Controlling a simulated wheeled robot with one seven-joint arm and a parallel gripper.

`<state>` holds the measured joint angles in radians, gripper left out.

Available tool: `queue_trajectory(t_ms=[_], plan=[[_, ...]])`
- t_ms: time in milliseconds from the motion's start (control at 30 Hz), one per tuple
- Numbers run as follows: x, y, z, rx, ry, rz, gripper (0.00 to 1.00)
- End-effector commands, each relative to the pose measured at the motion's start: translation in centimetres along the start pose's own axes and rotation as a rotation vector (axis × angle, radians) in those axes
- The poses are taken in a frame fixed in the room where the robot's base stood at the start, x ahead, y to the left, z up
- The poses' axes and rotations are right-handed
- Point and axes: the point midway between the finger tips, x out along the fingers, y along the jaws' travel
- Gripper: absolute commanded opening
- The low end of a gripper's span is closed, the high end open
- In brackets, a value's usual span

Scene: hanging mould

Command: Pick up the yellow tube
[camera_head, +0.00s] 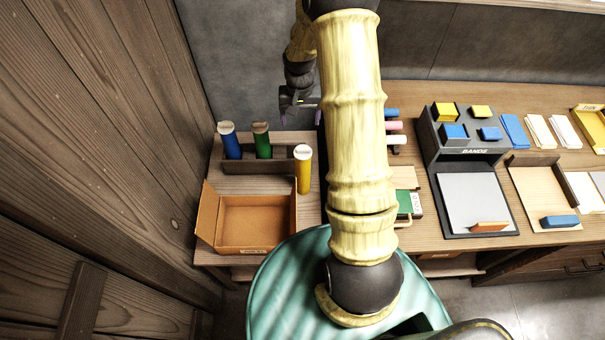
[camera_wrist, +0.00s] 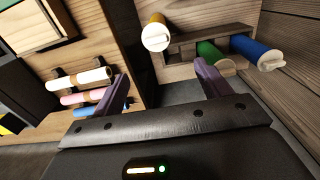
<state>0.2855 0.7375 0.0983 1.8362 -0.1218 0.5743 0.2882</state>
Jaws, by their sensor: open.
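The yellow tube (camera_head: 303,172) stands upright with a white cap at the right end of a dark rack (camera_head: 240,167). I cannot tell whether it is in the rack or just beside it. In the wrist view the yellow tube (camera_wrist: 155,37) shows at the top, beyond and between my fingertips. My gripper (camera_head: 299,113) is above the back of the bench, behind the tubes and partly hidden by my arm. In the wrist view my gripper (camera_wrist: 161,70) has its two purple fingers spread apart with nothing between them, away from the tube.
A blue tube (camera_head: 230,143) and a green tube (camera_head: 262,141) stand in the rack to the left. An open cardboard box (camera_head: 252,205) lies in front. Blue, pink (camera_wrist: 82,98) and white rolls lie on a holder across a gap. A wooden wall bounds the left.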

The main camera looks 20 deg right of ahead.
Motion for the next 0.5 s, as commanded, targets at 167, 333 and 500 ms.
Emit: queue_trajectory(t_ms=[167, 333, 500], plan=[[0.6, 0.0, 0.1, -0.001, -0.002, 0.000, 0.76], [2.7, 0.0, 0.2, -0.002, -0.005, 0.000, 0.76], [5.1, 0.0, 0.2, -0.002, -0.004, 0.001, 0.76]])
